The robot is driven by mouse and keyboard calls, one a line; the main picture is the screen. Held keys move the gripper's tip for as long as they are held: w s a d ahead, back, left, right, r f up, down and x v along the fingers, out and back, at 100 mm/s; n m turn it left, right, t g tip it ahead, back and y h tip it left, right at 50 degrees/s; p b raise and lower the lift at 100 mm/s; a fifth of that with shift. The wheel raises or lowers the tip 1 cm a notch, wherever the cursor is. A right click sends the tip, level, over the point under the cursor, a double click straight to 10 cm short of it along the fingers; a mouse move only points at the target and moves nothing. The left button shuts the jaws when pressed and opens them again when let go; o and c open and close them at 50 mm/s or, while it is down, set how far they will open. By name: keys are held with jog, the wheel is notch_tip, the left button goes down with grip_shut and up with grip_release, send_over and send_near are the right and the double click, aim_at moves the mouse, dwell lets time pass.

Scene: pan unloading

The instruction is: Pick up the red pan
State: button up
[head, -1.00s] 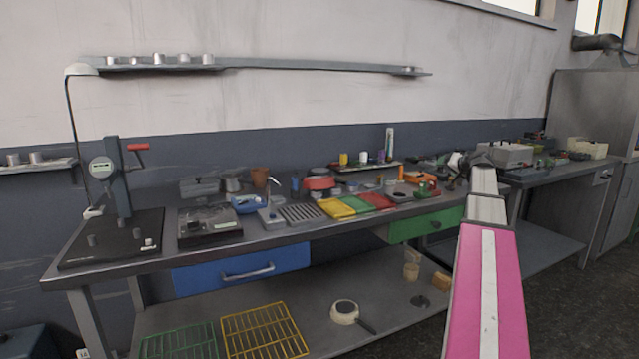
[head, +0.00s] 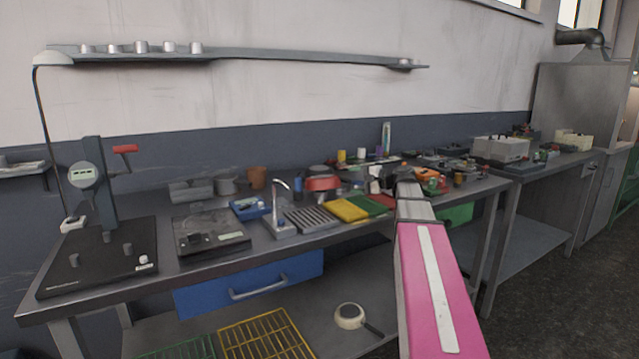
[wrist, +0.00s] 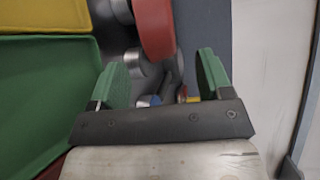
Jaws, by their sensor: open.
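The red pan (head: 322,183) is on the bench behind the striped metal drainer in the head view. Grey metal ware shows under and behind it. In the wrist view a red rounded side, likely the pan's (wrist: 155,28), shows at the top, just beyond the fingertips. My gripper (wrist: 162,72) is open, with green pads on both fingers and no pan between them. In the head view my gripper (head: 382,182) is small, to the right of the pan and apart from it. I cannot make out the pan's handle.
Yellow (head: 348,209) and green (head: 369,203) trays lie in front of the pan. A tap (head: 278,200) and drainer (head: 312,217) stand to the left. Bottles and cups crowd the bench behind. A cream pan (head: 348,317) sits on the lower shelf. A wall shows right in the wrist view.

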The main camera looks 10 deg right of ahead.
aim_at(338, 181)
jog(key=x, duration=0.8)
jog(key=shift+s+a, duration=0.1)
jog(key=shift+a, duration=0.05)
jog(key=c, duration=1.3)
jog(key=shift+o, duration=0.2)
jog(key=shift+r, duration=0.1)
